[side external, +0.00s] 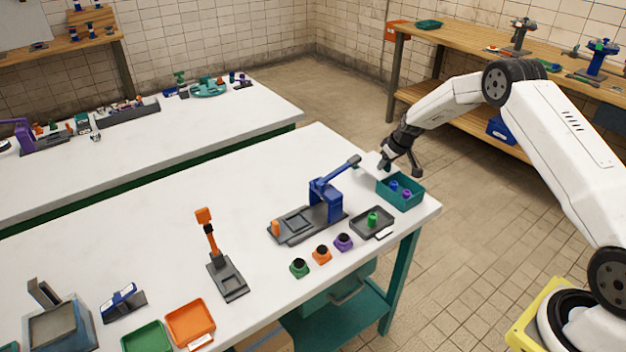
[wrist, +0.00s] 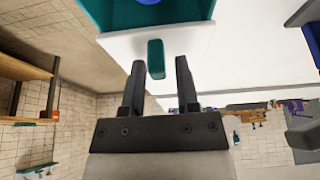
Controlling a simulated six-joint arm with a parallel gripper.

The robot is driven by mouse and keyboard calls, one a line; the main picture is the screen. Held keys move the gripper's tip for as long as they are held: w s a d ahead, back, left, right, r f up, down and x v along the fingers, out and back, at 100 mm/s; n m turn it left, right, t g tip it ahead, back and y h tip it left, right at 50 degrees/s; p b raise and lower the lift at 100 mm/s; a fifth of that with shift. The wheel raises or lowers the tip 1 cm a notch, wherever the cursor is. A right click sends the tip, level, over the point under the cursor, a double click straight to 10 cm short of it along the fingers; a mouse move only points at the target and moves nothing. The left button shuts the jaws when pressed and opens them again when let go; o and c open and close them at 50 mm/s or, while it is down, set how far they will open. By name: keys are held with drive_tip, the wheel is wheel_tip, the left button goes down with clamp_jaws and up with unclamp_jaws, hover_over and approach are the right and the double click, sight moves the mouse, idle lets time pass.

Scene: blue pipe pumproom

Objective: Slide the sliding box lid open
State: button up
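The sliding box (side external: 404,203) is a teal open-topped box at the right end of the white table. Blue and purple pieces show inside it. Its white lid (side external: 370,162) sticks out from the box's back left side, partly hidden by my gripper. In the wrist view, the lid (wrist: 112,43) carries a teal handle (wrist: 156,58), and part of the box interior (wrist: 112,14) shows uncovered beyond it. My gripper (wrist: 160,62) is open, with a finger on each side of the handle and visible gaps between. The gripper (side external: 401,171) is just behind the box.
A grey tray (side external: 360,230) with a green piece stands left of the box. A blue lever press (side external: 325,200) is farther left, its arm reaching towards the lid. Several small knobs (side external: 321,254) line the front.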

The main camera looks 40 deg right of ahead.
drive_tip(key=shift+o, duration=0.5)
drive_tip(key=shift+s, duration=0.1)
drive_tip(key=v, duration=0.7)
drive_tip(key=shift+r, duration=0.4)
drive_tip(key=shift+s, duration=0.2)
drive_tip(key=s+a+r+g, duration=0.1)
drive_tip(key=s+a+r, duration=0.5)
drive_tip(key=s+a, duration=1.05)
drive_tip(key=s, duration=0.3)
drive_tip(key=s+a+r+g, duration=0.1)
drive_tip(key=s+a, duration=0.4)
drive_tip(key=s, duration=0.3)
